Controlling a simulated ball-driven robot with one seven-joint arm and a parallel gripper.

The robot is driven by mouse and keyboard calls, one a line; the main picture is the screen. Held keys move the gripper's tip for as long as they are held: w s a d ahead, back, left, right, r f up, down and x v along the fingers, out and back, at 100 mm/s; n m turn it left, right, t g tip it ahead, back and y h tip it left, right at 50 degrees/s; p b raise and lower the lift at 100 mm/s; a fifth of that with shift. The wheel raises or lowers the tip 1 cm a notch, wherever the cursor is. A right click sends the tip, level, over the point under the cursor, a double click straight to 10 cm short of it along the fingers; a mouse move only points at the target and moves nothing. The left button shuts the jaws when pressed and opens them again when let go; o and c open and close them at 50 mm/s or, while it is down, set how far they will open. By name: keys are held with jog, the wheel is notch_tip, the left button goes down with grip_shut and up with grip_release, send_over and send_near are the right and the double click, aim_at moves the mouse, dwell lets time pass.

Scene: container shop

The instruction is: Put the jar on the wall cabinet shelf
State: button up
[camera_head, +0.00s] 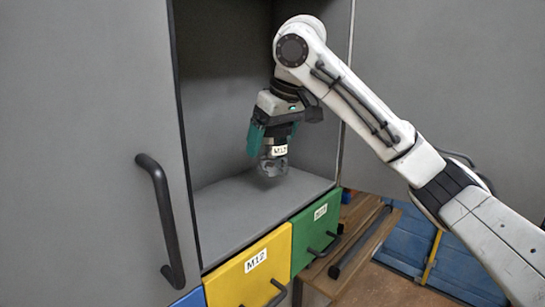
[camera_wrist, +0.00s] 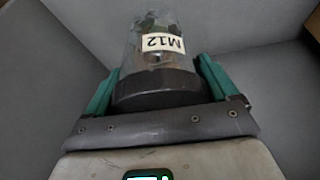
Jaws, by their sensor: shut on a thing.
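The jar (camera_head: 273,166) is clear, with a white M12 label and a dark lid, and small contents show through its wall. My gripper (camera_head: 272,141) points down inside the open wall cabinet and is shut on the jar. In the wrist view, its green fingers grip both sides of the dark lid, and the jar (camera_wrist: 155,42) extends away from the palm. The jar hangs upright, lid up, over the grey cabinet shelf (camera_head: 240,215). Its base is at or just above the shelf toward the back right; I cannot tell whether it touches.
A grey door with a black handle (camera_head: 164,220) stands at left. Yellow (camera_head: 250,275) and green (camera_head: 316,232) drawers sit below the shelf. The cabinet's right wall is close to the jar. The shelf's front and left are clear.

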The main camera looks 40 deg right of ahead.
aim_at(284, 125)
jog(key=shift+w+d+f, duration=0.25)
jog(key=shift+d+f, duration=0.25)
jog(key=shift+f, duration=0.15)
jog(key=shift+w+d+f, duration=0.1)
jog(key=shift+d+f, duration=0.05)
jog(key=shift+f, duration=1.55)
jog(key=shift+f, duration=0.1)
jog(key=o, duration=1.5)
jog(key=v, duration=1.2)
